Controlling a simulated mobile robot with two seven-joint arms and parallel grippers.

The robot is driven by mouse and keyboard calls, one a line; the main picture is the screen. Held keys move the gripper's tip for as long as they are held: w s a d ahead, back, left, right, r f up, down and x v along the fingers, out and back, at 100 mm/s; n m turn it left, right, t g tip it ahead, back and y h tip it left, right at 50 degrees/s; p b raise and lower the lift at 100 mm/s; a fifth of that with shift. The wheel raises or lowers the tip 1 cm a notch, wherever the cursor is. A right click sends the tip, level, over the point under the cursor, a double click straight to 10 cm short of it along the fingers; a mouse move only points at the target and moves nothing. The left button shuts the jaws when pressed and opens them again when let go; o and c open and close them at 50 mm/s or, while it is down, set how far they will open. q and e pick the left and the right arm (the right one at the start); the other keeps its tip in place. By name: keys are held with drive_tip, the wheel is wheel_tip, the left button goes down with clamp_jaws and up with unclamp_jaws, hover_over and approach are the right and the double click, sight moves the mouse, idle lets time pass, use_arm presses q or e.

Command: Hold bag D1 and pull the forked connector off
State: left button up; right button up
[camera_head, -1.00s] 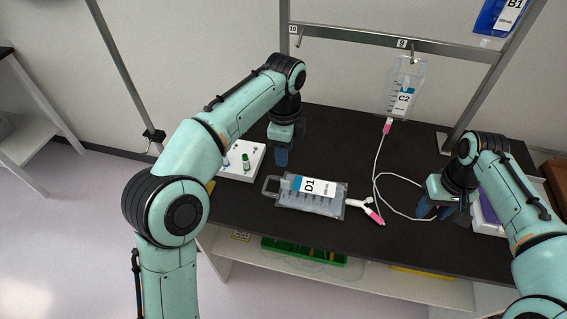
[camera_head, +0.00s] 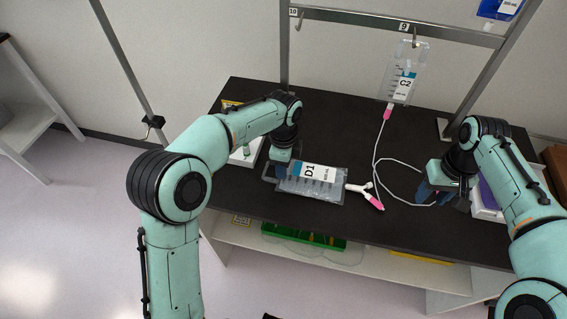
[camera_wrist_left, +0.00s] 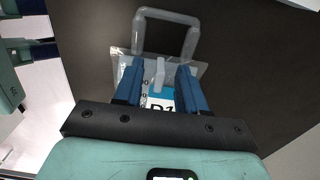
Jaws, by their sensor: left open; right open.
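Bag D1 (camera_head: 325,186) lies flat on the dark table, its label facing up and its grey handle loop at its left end. The forked connector (camera_head: 366,192), white with a pink end, is at the bag's right end. My left gripper (camera_head: 281,175) is open at the bag's handle end. In the left wrist view its blue fingers (camera_wrist_left: 159,85) stand on either side of the bag's end piece, with the handle (camera_wrist_left: 166,15) beyond. I cannot tell whether they touch the bag. My right gripper (camera_head: 431,194) is open and empty, right of the connector, near the white tube.
Bag C2 (camera_head: 403,75) hangs from a hook on the metal rail, and a white tube (camera_head: 376,150) runs down from it in a loop. A white rack (camera_head: 243,153) is behind my left arm. A white tray (camera_head: 487,212) stands at right.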

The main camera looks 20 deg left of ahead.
use_arm(q)
clamp_jaws()
idle(3.9)
